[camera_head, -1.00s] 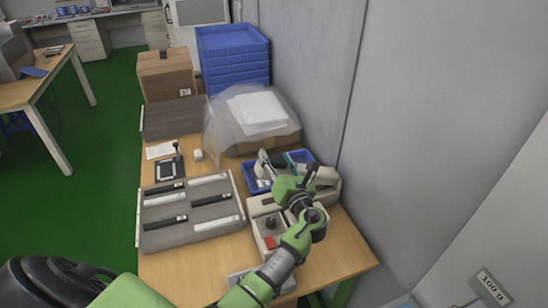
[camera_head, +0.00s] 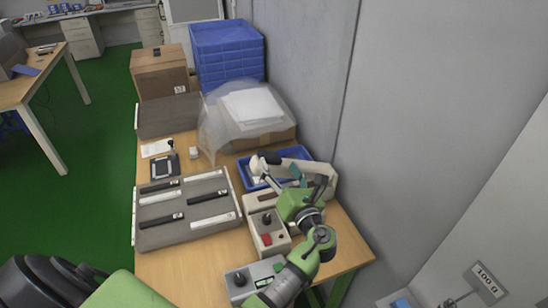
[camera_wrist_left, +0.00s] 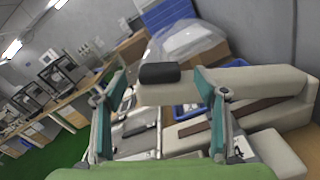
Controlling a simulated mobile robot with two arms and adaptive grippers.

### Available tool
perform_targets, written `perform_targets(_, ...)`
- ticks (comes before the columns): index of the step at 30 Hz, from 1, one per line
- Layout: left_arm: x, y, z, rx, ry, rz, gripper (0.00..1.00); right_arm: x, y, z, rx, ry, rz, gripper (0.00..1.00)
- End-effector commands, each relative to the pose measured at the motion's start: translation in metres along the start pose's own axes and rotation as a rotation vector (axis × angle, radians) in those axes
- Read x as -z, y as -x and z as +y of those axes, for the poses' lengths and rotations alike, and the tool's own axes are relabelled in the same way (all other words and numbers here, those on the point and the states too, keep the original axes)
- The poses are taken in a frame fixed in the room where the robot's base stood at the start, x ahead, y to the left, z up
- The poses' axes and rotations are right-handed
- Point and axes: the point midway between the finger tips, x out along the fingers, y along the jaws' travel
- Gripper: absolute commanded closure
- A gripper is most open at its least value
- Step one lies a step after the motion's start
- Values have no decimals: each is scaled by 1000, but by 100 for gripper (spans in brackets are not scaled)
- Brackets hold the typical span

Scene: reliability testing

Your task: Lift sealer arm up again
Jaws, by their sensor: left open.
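The sealer's beige arm (camera_wrist_left: 250,84) with its black handle (camera_wrist_left: 160,73) shows in the left wrist view. The arm stands above the beige sealer base (camera_wrist_left: 200,129), with a visible gap between them. In the head view, the black handle (camera_head: 270,157) is beyond my left gripper (camera_head: 294,183). In the wrist view the fingers of my left gripper (camera_wrist_left: 158,102) are wide apart, on either side of the handle end. I cannot tell whether a finger touches the arm. My right gripper is not in view.
A blue bin (camera_head: 297,153) stands behind the sealer, and a control box with a red button (camera_head: 268,235) in front. A grey tray with strips (camera_head: 155,237) lies to the left. A plastic-draped box (camera_head: 250,105) is farther back. The wall (camera_head: 430,140) closes off the right side.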

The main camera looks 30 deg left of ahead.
Motion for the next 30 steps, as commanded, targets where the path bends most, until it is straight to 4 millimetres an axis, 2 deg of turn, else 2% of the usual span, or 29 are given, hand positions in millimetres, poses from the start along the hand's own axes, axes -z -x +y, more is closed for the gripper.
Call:
perform_targets(3,0,25,-1,2,1,1,35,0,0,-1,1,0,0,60)
perform_targets(10,-1,51,-1,1,0,-1,35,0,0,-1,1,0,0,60)
perform_targets(30,-1,54,0,0,-1,-2,35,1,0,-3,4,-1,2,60)
